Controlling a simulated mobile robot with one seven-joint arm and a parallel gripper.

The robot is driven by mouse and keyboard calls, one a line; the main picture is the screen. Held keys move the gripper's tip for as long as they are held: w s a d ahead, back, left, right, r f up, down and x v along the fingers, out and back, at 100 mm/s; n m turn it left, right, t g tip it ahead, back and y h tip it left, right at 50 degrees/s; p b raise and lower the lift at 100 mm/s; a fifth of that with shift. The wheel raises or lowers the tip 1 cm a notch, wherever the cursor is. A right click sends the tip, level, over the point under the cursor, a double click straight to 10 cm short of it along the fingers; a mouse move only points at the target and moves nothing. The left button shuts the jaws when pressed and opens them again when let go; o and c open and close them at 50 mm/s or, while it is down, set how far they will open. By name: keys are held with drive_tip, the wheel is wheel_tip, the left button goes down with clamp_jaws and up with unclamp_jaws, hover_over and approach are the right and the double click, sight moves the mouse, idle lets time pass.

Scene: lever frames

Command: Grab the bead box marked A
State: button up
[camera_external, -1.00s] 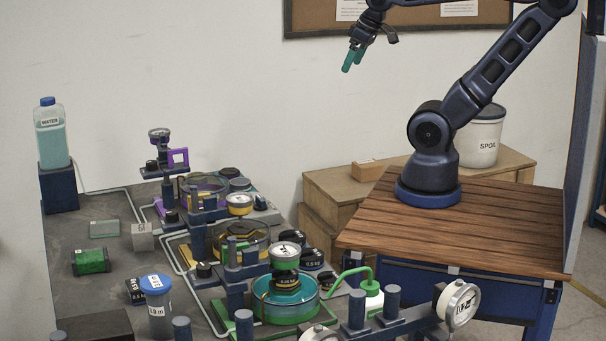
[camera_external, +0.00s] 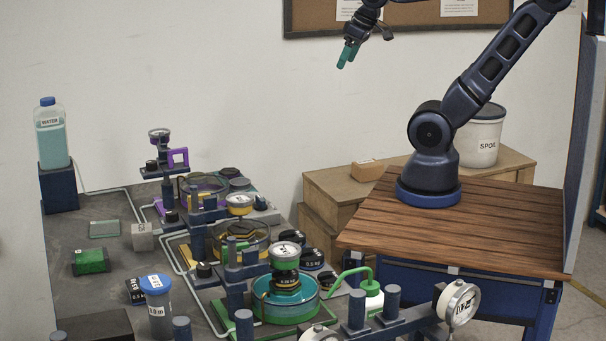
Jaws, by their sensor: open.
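My gripper (camera_external: 347,55), with teal fingers, is open and empty. It hangs high in the air in front of the wall, well above and to the right of the bench items. No letter A can be read on any box. A dark box with green contents (camera_external: 91,261) and a small label lies at the left of the bench and may be a bead box. A grey block with a label (camera_external: 142,237) and a flat pale greenish piece (camera_external: 104,229) lie behind it. My gripper is far from all of these.
A water bottle (camera_external: 51,137) stands on a dark block at the back left. A blue-lidded jar (camera_external: 157,305) stands at the front. Posts, gauges, round dishes and black weights (camera_external: 313,259) crowd the bench's middle. A spoil bucket (camera_external: 481,137) stands behind my base.

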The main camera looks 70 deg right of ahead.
drive_tip(key=w+a+r+n+y, duration=0.1)
drive_tip(key=w+a+r, duration=0.2)
drive_tip(key=w+a, duration=0.5)
drive_tip(key=w+a+r+n, duration=0.15)
drive_tip(key=w+a, duration=0.25)
drive_tip(key=w, duration=0.7)
drive_tip(key=w+a+f+n+y, duration=0.1)
drive_tip(key=w+a, duration=0.6)
drive_tip(key=a, duration=0.3)
drive_tip(key=w+a+f+n, duration=0.1)
drive_tip(key=w+a+f, duration=0.1)
drive_tip(key=w+a, duration=0.6)
drive_tip(key=n+y, duration=0.2)
drive_tip(key=n, duration=0.2)
approach(89, 254)
drive_tip(key=shift+x, duration=5.1)
drive_tip(key=shift+s, duration=0.1)
drive_tip(key=c, duration=1.2)
